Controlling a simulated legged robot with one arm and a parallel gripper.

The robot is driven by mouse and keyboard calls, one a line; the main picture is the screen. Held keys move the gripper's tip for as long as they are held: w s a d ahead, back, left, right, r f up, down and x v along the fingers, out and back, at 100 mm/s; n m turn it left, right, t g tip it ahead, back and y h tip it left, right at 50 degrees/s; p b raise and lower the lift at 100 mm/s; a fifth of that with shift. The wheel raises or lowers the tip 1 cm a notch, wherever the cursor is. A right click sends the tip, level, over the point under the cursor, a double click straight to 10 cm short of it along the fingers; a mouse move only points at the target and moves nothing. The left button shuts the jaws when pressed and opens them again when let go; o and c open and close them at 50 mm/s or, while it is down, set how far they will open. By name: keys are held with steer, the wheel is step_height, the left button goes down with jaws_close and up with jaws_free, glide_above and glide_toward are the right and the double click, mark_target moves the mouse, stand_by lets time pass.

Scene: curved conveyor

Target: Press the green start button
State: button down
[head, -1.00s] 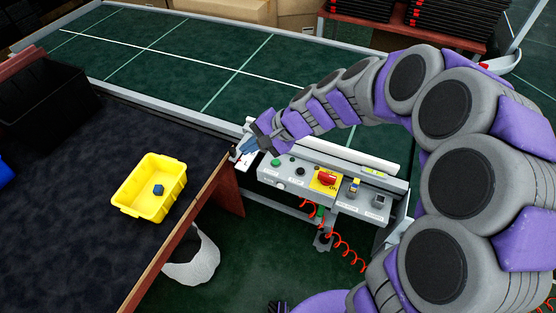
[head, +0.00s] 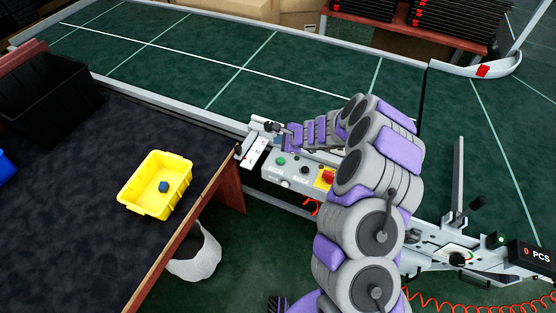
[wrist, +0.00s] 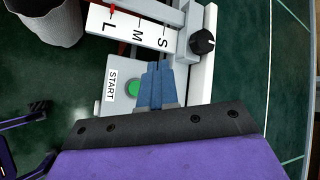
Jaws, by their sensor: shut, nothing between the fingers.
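The green start button (head: 281,161) is on the left part of the grey control panel (head: 291,184). In the wrist view the green button (wrist: 132,88) shows beside a START label (wrist: 112,87). My gripper (wrist: 157,66) has its blue fingers shut together and empty. In the wrist view they lie just right of the button and partly overlap its edge; the height between them is hard to judge. In the head view my gripper (head: 279,128) is beyond the button, by the conveyor's near edge, its fingertips small and unclear.
A black knob (wrist: 202,42) and a white S-M-L scale (wrist: 135,32) are close to my fingers. A yellow bin (head: 155,184) with a blue piece stands on the dark table at left.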

steer(key=d, duration=0.2)
steer(key=b, duration=0.3)
glide_above(282, 161)
steer(key=f, duration=0.4)
steer(key=shift+a+f, duration=0.15)
steer(key=shift+a, duration=0.2)
steer(key=f+b, duration=0.2)
steer(key=f, duration=0.1)
steer(key=shift+d+f, duration=0.1)
steer(key=shift+d, duration=0.3)
steer(key=shift+d+f+b, duration=0.3)
steer(key=shift+f+b, duration=0.15)
steer(key=shift+b, duration=0.05)
steer(key=shift+a+f, duration=0.1)
steer(key=shift+a, duration=0.5)
steer(key=shift+d, duration=0.45)
steer(key=shift+a, duration=0.3)
